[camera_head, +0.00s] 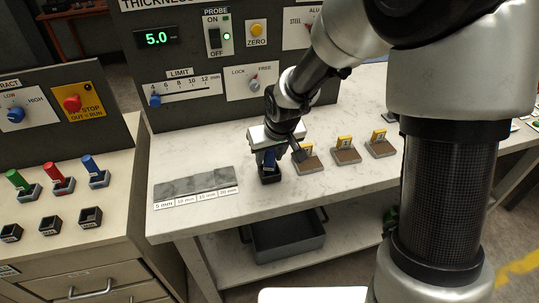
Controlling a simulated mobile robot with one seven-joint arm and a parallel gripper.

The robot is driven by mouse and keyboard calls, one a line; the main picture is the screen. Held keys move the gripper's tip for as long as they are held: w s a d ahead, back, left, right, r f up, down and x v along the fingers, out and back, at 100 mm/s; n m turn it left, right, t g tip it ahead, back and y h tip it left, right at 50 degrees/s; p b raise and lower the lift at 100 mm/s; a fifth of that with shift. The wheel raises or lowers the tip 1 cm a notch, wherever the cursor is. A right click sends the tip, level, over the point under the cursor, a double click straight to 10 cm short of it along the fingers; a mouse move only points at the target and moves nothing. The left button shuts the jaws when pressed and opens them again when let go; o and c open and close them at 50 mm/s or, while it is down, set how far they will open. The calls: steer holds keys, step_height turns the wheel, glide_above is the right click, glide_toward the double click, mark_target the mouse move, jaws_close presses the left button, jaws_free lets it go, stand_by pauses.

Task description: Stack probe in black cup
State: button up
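My gripper (275,156) points down over the front middle of the pale marble bench. Just under it is a black cup (269,177) standing on the bench. The finger gap is too small and dark to read.
Grey thickness blocks (195,186) lie left of the cup. Yellow-tagged blocks (345,150) stand right. A gauge panel (205,60) rises behind. On the left cabinet are green, red and blue handled pieces (57,180) in holders and empty black cups (50,225). A grey bin (285,240) is below.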

steer(key=shift+o, duration=0.8)
steer(key=shift+r, duration=0.1)
steer(key=shift+r+p, duration=0.3)
steer(key=p+v, duration=0.2)
steer(key=v, duration=1)
steer(key=s+d+r+m, duration=0.2)
steer(key=s+d+r, duration=0.3)
steer(key=s, duration=0.4)
steer(key=s+d+r+m+t+h, duration=0.1)
steer(key=s+d+r+m, duration=0.1)
steer(key=s+d+r, duration=0.3)
steer(key=s+d, duration=0.2)
steer(key=s, duration=0.2)
steer(key=shift+s+d+r+h, duration=0.2)
steer(key=shift+d+r+h, duration=0.1)
steer(key=shift+d+r, duration=0.05)
